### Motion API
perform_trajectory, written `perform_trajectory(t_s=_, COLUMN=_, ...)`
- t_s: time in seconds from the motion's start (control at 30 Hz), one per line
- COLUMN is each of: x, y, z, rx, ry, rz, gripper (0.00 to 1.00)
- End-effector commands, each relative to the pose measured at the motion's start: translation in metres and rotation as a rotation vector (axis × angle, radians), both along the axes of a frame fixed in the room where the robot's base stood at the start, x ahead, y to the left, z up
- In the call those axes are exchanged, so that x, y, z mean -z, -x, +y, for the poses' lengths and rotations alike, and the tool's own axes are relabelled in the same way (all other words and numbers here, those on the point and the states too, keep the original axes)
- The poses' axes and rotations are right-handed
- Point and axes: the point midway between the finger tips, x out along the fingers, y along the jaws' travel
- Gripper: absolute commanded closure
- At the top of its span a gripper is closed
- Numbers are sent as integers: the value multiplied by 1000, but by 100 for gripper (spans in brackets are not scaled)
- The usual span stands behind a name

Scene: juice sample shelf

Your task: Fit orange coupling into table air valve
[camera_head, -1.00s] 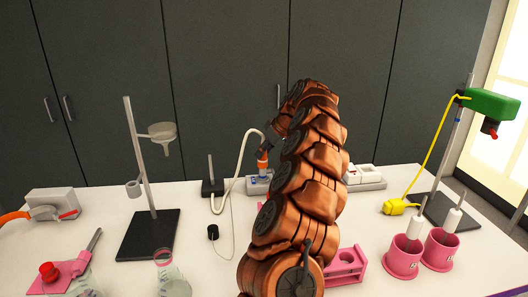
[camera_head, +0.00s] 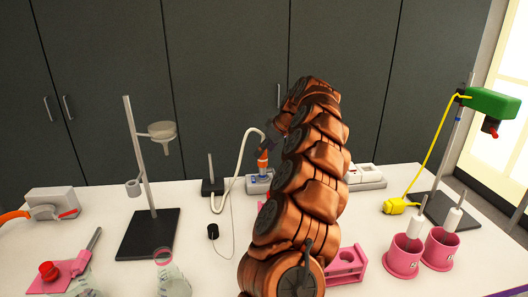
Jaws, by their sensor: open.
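The orange coupling (camera_head: 263,164) stands upright at the back middle of the table, at the end of a white hose (camera_head: 240,156). Its lower end meets the grey table air valve block (camera_head: 257,185) with blue parts; the exact seating is too small to tell. My dark gripper (camera_head: 267,141) is open just above the coupling, at its upper right, and appears apart from it. My copper arm hides part of the gripper and the right side of the valve block.
A black block with a rod (camera_head: 212,187) stands left of the valve. A white socket strip (camera_head: 369,177) lies to the right. A funnel stand (camera_head: 150,235), pink rack (camera_head: 346,265) and pink cups (camera_head: 403,258) stand nearer the front. Dark cabinets (camera_head: 220,90) rise behind.

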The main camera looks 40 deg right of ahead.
Motion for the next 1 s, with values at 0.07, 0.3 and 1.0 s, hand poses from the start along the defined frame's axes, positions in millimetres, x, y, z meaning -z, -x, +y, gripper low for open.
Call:
perform_trajectory(t_s=0.07, x=-11, y=6, z=-2, rx=3, ry=2, rz=-4, gripper=40)
perform_trajectory(t_s=0.3, x=-49, y=32, z=-4, rx=4, ry=4, rz=-5, gripper=40)
perform_trajectory(t_s=1.0, x=-92, y=61, z=-5, rx=1, ry=1, rz=0, gripper=40)
